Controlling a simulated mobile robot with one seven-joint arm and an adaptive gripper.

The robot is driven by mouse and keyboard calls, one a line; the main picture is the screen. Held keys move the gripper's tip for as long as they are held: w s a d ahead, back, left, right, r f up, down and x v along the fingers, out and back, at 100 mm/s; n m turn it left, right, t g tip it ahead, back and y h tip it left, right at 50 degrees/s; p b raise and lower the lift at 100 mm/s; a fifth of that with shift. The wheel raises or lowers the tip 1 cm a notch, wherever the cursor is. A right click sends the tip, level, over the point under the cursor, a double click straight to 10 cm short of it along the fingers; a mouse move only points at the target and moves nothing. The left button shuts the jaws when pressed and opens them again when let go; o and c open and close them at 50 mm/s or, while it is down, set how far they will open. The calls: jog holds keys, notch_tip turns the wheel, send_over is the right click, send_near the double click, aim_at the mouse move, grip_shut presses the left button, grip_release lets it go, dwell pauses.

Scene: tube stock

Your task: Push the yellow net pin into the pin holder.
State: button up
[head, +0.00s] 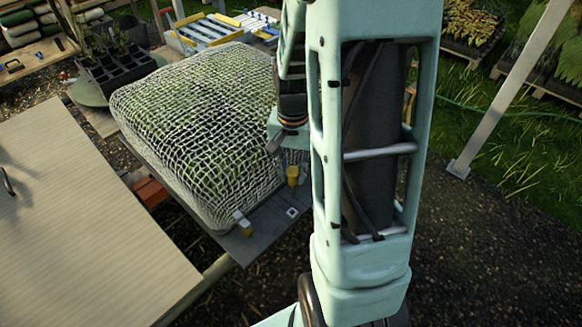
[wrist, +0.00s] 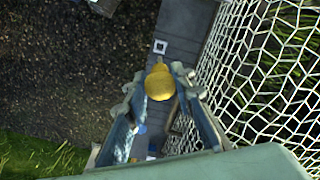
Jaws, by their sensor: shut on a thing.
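The yellow net pin (wrist: 159,82) is between the fingertips of my gripper (wrist: 156,84) in the wrist view. Its rounded yellow body shows; its lower end is hard to make out. In the head view the yellow pin (head: 292,175) shows below my wrist, beside the net's right edge, partly next to my arm. My gripper is shut on it. A small white square with a dark centre (head: 292,212) lies on the grey board; it also shows in the wrist view (wrist: 160,46), apart from the pin. I cannot tell whether this is the pin holder.
A white net (head: 195,120) covers a green mound on the grey board (head: 246,246). A yellow and white piece (head: 243,223) sits at the net's front corner. A beige table (head: 85,220) stands left. Dark gravel lies right of the board. My arm hides part of the board.

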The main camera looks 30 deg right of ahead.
jog(key=shift+f+b, duration=2.7)
jog(key=shift+f, duration=1)
jog(key=shift+f+b, duration=2.55)
jog(key=shift+f, duration=0.75)
jog(key=o, duration=1)
jog(key=shift+r, duration=0.1)
jog(key=shift+o, duration=0.8)
jog(key=o, duration=0.9)
jog(key=shift+o, duration=0.2)
